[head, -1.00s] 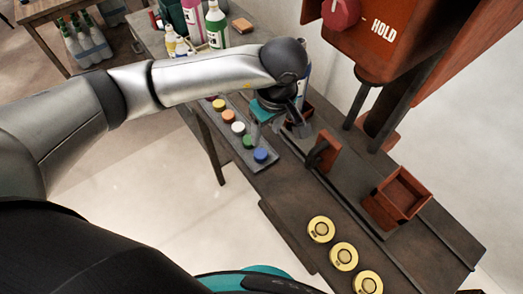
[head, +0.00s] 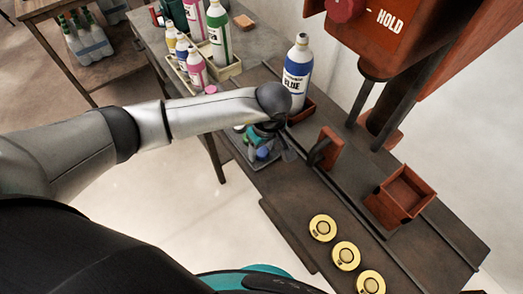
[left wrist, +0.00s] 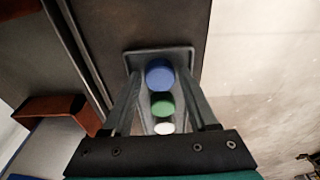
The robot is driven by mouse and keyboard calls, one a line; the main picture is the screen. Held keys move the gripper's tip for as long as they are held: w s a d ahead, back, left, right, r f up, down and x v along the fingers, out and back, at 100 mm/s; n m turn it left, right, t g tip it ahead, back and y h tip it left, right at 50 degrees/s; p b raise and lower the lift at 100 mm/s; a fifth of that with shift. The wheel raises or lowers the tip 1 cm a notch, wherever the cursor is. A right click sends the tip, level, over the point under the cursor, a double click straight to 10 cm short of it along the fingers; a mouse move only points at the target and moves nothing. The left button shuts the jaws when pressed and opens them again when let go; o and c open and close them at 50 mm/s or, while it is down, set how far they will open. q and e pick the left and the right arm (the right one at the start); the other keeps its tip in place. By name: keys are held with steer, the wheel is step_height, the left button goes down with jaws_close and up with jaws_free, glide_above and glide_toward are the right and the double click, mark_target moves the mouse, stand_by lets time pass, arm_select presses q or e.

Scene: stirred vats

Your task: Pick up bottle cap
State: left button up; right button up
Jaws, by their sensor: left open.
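A row of bottle caps lies on a narrow grey tray (left wrist: 183,56) on the table. In the left wrist view a blue cap (left wrist: 160,73), a green cap (left wrist: 162,104) and a white cap (left wrist: 164,127) line up between my fingers. In the head view the blue cap (head: 262,153) shows beneath my left gripper (head: 266,150), and a pink cap (head: 211,89) shows behind my arm. My left gripper also shows in the left wrist view (left wrist: 162,88), open and empty, with one finger on each side of the row. My arm hides the middle caps. My right gripper is out of view.
A bottle labelled BLUE (head: 297,78) stands beyond my gripper by a red holder. A red open box (head: 402,196) and several yellow discs (head: 346,256) are to the right. A red machine (head: 380,35) overhangs the table. More bottles (head: 217,40) stand at the back.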

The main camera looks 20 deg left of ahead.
arm_select(q)
jaws_close()
stand_by(0.3)
steer(key=shift+r, duration=0.2)
